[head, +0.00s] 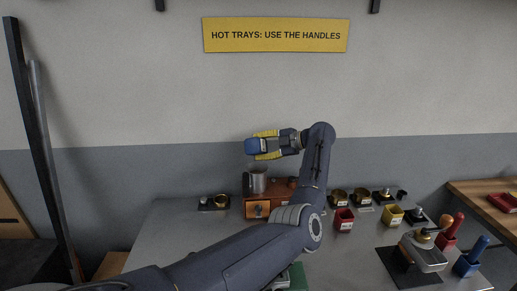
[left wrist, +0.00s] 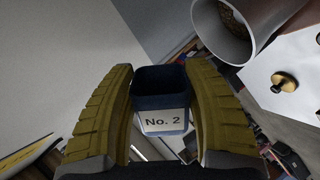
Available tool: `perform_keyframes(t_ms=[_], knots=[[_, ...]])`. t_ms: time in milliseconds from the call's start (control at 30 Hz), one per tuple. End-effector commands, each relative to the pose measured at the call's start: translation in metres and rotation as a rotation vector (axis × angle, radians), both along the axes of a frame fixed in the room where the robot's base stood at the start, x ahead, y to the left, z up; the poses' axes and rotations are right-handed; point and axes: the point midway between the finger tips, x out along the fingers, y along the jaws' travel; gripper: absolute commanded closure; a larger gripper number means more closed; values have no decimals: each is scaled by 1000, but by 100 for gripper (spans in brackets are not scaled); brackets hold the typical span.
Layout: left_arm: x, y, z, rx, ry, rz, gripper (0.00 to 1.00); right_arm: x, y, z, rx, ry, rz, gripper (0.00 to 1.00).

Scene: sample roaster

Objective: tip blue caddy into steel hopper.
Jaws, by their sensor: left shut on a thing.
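The blue caddy (head: 252,146) is held in the air by my left gripper (head: 264,145), whose yellow-padded fingers are shut on its two sides. In the left wrist view the caddy (left wrist: 160,85) shows a dark open mouth and a white "No. 2" label; its contents cannot be made out. The caddy looks tilted. The steel hopper (head: 254,183) stands on the orange-brown machine below the caddy, apart from it. In the left wrist view the hopper (left wrist: 217,32) lies to the upper right of the caddy, with brown grains inside. My right gripper is not in view.
The grey table (head: 178,232) holds a red caddy (head: 344,219), a yellow caddy (head: 392,215), several small brass-coloured cups, and a steel device (head: 424,252) on a black mat. A wooden side table (head: 478,190) stands at the right. The air around the held caddy is free.

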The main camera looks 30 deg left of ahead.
Motion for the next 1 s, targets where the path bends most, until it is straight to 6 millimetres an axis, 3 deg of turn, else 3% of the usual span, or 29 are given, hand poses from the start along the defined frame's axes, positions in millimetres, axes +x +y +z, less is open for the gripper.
perform_keyframes(t_ms=[433, 1000], knots=[[-3, -4, 1, -5, -130, -6, 84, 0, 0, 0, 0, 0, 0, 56], [-24, -2, 14, -28, -761, -8, 84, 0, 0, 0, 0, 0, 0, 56]])
